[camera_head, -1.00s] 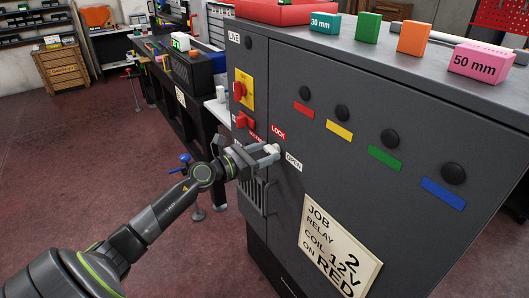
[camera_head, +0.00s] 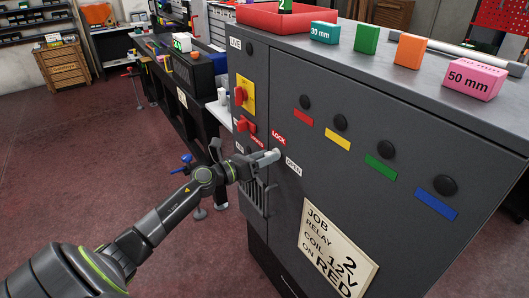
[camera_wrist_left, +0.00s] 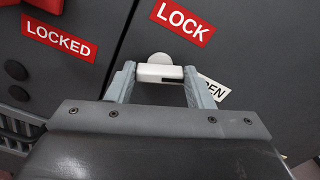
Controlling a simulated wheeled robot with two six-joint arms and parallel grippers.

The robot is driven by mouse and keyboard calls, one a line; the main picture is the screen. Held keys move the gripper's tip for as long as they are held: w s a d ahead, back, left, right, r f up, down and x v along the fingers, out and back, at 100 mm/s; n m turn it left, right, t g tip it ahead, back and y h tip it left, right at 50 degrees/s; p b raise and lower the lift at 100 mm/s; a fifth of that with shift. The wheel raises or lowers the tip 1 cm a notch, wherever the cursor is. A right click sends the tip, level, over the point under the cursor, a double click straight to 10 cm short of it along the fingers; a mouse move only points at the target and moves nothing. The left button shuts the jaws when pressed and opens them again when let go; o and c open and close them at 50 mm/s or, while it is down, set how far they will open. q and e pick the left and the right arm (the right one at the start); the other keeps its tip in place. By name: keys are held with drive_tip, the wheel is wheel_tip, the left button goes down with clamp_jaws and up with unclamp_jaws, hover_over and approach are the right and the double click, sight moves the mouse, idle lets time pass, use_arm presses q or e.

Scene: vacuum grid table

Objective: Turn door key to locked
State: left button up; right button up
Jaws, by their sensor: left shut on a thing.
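The door key is a small pale piece on the grey cabinet door. In the left wrist view the key (camera_wrist_left: 160,72) sits between the two fingers of my left gripper (camera_wrist_left: 160,88), which is shut on it. In the head view my left gripper (camera_head: 262,160) is at the door's left edge, beside the red LOCK label (camera_head: 278,138) and the white OPEN label (camera_head: 293,163). The LOCK label (camera_wrist_left: 184,20) lies above the key in the wrist view, and the OPEN label is partly hidden behind the right finger. My right gripper is not in view.
A job note (camera_head: 338,248) hangs lower down. Coloured blocks and a red tray (camera_head: 288,18) stand on top. Open floor lies at left.

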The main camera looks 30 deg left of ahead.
use_arm(q)
drive_tip(key=n+p, duration=0.5)
drive_tip(key=n, duration=0.2)
drive_tip(key=shift+a+r, duration=0.1)
drive_tip(key=shift+r, duration=0.05)
drive_tip(key=shift+w+f+n+p, duration=0.1)
drive_tip(key=shift+n+p, duration=0.95)
drive_tip(key=shift+n, duration=0.5)
drive_tip(key=shift+f+n+p, duration=0.1)
drive_tip(key=shift+n+p, duration=0.9)
drive_tip(key=shift+n, duration=0.85)
drive_tip(key=o, duration=1)
drive_tip(key=shift+f, duration=0.1)
